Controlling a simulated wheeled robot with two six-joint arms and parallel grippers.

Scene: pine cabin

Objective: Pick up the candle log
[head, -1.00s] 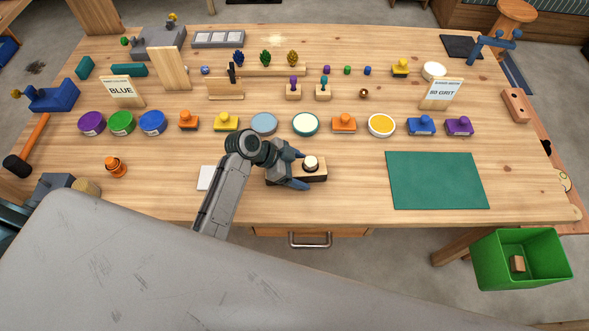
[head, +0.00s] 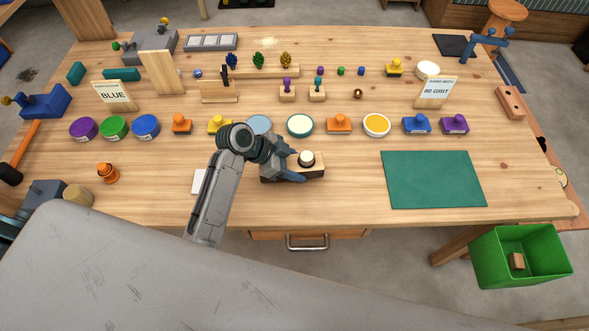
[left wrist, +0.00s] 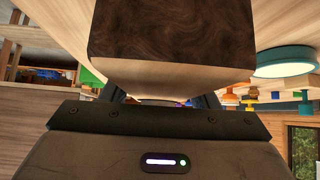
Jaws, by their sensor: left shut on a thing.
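The candle log (head: 316,172) is a short wooden block with dark bark and a white candle in its top. It is at the near middle of the workbench. My left gripper (head: 297,166) is shut on the candle log, with one finger on the far side and one on the near side. The gripper covers the log's left part. In the left wrist view the log (left wrist: 170,38) fills the upper middle, showing brown bark and pale wood below it. I cannot tell whether the log is clear of the bench. My right gripper is not in view.
Behind the log stands a row of round tins (head: 300,125) and knobbed blocks (head: 339,124). A green mat (head: 433,180) lies to the right. A white square (head: 198,182) is partly behind my arm. A green bin (head: 490,262) stands below the bench's right front.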

